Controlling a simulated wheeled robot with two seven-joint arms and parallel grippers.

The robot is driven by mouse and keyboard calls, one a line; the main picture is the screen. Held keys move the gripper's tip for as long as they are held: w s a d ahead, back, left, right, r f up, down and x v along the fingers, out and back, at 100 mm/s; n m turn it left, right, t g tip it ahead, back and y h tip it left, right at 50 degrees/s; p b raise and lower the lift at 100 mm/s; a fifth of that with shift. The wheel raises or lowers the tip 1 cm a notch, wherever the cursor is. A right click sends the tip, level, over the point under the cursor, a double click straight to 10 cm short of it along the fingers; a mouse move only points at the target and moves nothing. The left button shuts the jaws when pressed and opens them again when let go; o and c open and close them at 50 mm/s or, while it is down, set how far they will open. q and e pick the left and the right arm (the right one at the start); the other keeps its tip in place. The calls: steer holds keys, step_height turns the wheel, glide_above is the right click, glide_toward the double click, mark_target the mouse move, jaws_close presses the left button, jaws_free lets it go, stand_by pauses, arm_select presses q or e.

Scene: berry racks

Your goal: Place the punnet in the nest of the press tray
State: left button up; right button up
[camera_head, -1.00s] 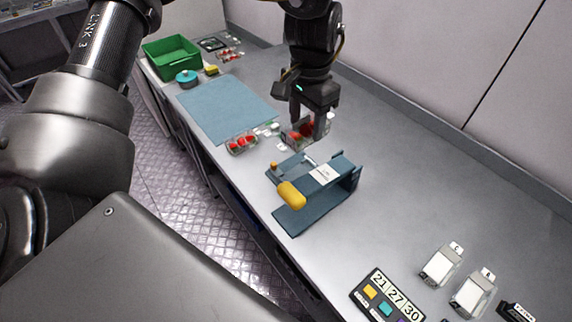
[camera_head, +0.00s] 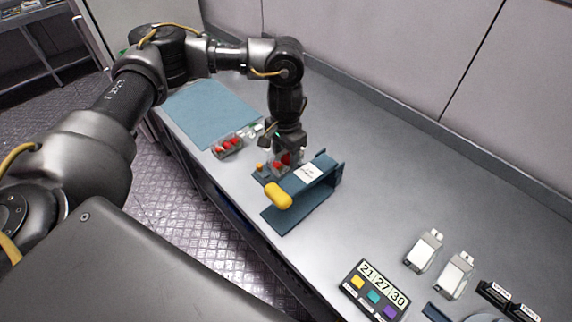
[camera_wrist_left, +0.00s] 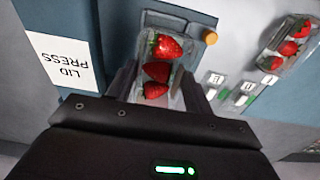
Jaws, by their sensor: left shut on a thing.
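My left gripper (camera_head: 283,156) points down at the back left end of the blue lid press (camera_head: 312,186). It is shut on a clear punnet (camera_head: 271,166) of strawberries, which also shows between the fingers in the left wrist view (camera_wrist_left: 177,72). The punnet is over the press tray (camera_wrist_left: 201,31), close to its dark-edged nest (camera_wrist_left: 178,16). I cannot tell whether its base touches the nest. The press has a yellow handle (camera_head: 279,196) and a white label (camera_wrist_left: 62,62). My right gripper is not in view.
A second strawberry punnet (camera_head: 228,146) stands left of the press, by small white tags (camera_wrist_left: 215,80). A blue mat (camera_head: 205,108) lies behind it. A number panel (camera_head: 372,292) and two white devices (camera_head: 423,250) stand at front right.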

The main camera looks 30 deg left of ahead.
mark_target(286, 159)
arm_select(q)
steer(key=shift+f, duration=0.25)
steer(key=shift+s+f, duration=0.1)
steer(key=shift+f, duration=0.25)
step_height(286, 159, down, 4)
steer(key=shift+r, duration=0.25)
steer(key=shift+d+f, duration=0.1)
steer(key=o, duration=1.1)
